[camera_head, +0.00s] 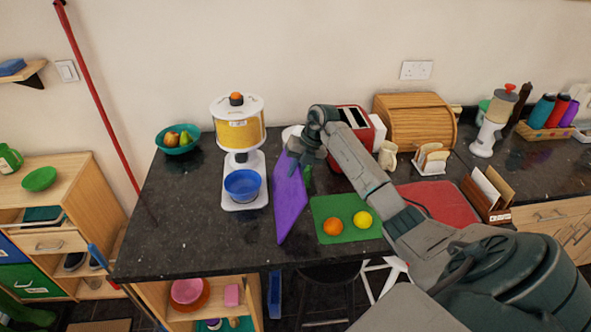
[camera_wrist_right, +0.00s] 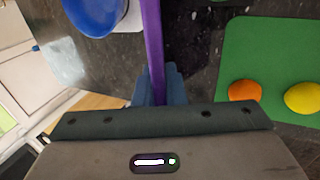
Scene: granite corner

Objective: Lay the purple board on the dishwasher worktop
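The purple board (camera_head: 290,205) stands on edge, slightly tilted, over the dark granite worktop (camera_head: 185,215). It is between the blender-like dispenser with the blue bowl and the green mat. My right gripper (camera_head: 306,152) is at the board's upper edge. In the right wrist view the board (camera_wrist_right: 153,45) runs between the two fingers (camera_wrist_right: 158,85), which close on it from both sides. I cannot tell whether its lower edge touches the worktop. No dishwasher can be made out. My left gripper is not in view.
A white dispenser (camera_head: 238,120) with a blue bowl (camera_head: 242,184) stands left of the board. A green mat (camera_head: 345,232) with an orange and a lemon lies right of it. A toaster (camera_head: 352,135) and bread box (camera_head: 415,122) stand behind. The worktop's front left is clear.

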